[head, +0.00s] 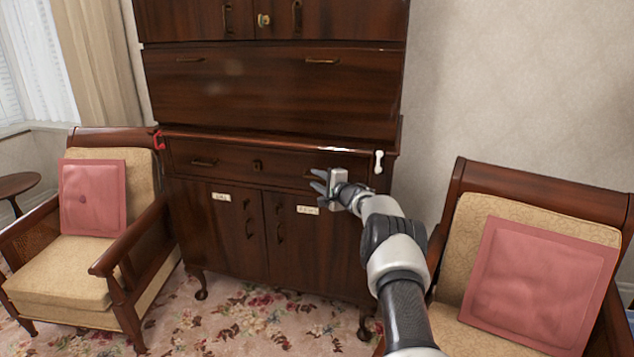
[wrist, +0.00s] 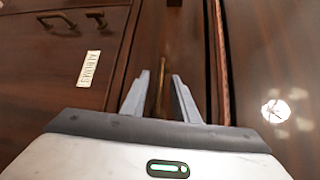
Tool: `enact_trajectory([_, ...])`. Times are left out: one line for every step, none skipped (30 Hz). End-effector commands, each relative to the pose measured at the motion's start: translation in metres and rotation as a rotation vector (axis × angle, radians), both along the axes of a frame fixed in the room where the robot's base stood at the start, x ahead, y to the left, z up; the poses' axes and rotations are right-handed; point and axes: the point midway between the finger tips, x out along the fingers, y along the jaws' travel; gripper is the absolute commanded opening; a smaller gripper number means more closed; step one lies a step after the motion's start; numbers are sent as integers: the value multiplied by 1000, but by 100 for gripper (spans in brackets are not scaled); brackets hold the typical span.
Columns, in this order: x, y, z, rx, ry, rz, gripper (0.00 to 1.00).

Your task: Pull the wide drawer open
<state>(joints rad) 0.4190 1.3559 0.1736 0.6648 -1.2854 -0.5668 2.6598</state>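The wide drawer (head: 235,166) runs across the dark wooden cabinet, below the ledge and above two cupboard doors. Its front looks flush, so it appears shut. Its left handle (head: 203,162) is in plain view. My gripper (head: 322,184) is at the drawer's right end and covers much of the right handle there. In the wrist view, my gripper's fingers (wrist: 160,97) are apart, with a brass-coloured handle (wrist: 163,85) showing between them. The drawer front fills the strip behind them. I cannot tell whether either finger touches the handle.
Cupboard doors with paper labels (head: 307,210) sit below the drawer. A large panel (head: 265,95) with two handles is above. A red item (head: 158,140) and a white item (head: 379,161) are at the cabinet's sides. Armchairs with pink cushions (head: 540,275) flank it; patterned carpet lies in front.

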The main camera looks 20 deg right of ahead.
Motion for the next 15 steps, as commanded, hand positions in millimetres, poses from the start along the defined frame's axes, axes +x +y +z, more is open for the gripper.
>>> enact_trajectory([1,0,0,-1,0,0,27])
enact_trajectory([1,0,0,-1,0,-1,27])
enact_trajectory([1,0,0,0,0,-1,27])
enact_trajectory([1,0,0,0,0,-1,27])
enact_trajectory([1,0,0,0,0,-1,27])
enact_trajectory([1,0,0,0,0,-1,27])
enact_trajectory([1,0,0,0,0,-1,27])
enact_trajectory([1,0,0,0,0,-1,27])
enact_trajectory([1,0,0,0,0,-1,26])
enact_trajectory([1,0,0,0,0,0,20])
enact_trajectory([1,0,0,0,0,0,15])
enact_trajectory([1,0,0,0,0,0,9])
enact_trajectory([1,0,0,0,0,0,4])
enact_trajectory([1,0,0,0,0,0,0])
enact_trajectory([1,0,1,0,-1,0,0])
